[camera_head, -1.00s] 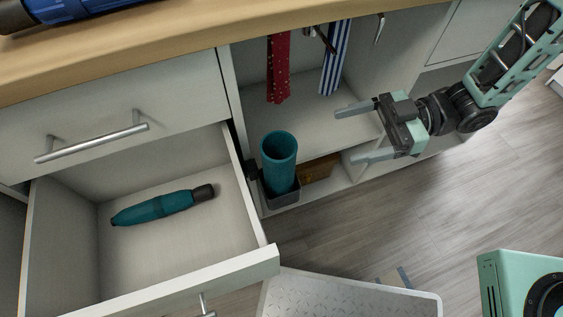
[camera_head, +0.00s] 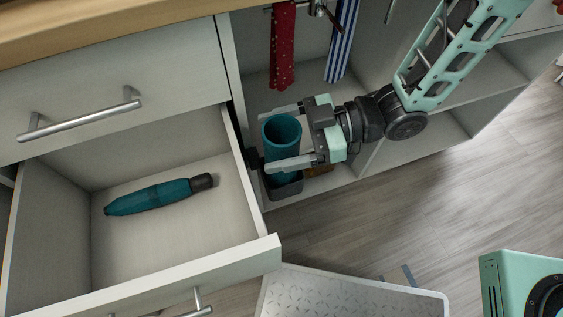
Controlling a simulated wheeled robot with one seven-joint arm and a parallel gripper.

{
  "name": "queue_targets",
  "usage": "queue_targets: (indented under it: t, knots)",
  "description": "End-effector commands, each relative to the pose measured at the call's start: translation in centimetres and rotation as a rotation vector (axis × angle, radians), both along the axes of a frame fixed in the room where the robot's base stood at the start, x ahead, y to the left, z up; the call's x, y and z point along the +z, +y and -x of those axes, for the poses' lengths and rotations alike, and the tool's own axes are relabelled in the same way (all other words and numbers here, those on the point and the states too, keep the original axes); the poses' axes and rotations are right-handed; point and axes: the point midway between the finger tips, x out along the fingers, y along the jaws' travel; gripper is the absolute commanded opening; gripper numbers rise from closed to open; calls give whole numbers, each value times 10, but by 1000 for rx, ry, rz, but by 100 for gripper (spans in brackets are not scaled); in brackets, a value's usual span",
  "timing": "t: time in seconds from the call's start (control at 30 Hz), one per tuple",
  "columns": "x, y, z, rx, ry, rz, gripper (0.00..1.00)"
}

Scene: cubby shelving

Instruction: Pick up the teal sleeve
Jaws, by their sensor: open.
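The teal sleeve (camera_head: 282,133) is an upright, open-topped cylinder standing in a small dark grey holder (camera_head: 284,188) beside the open drawer. My gripper (camera_head: 279,137) is open, with one finger on the far side of the sleeve and the other across its near side. The fingers point left and the sleeve stands between them. Whether they touch it cannot be told. The near finger hides part of the sleeve's lower body.
The open drawer (camera_head: 252,252) at the left holds a teal umbrella-like object (camera_head: 150,197) with a dark end. A red tie (camera_head: 282,50) and a blue striped tie (camera_head: 341,40) hang behind the gripper. A metal-topped platform (camera_head: 345,295) stands on the floor.

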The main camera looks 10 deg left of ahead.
Motion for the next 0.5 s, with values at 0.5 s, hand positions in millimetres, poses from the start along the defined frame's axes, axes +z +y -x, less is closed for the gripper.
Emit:
queue_targets:
  t: [0.5]
  knots:
    - [-2, 12, 4, -2, 1, 0, 42]
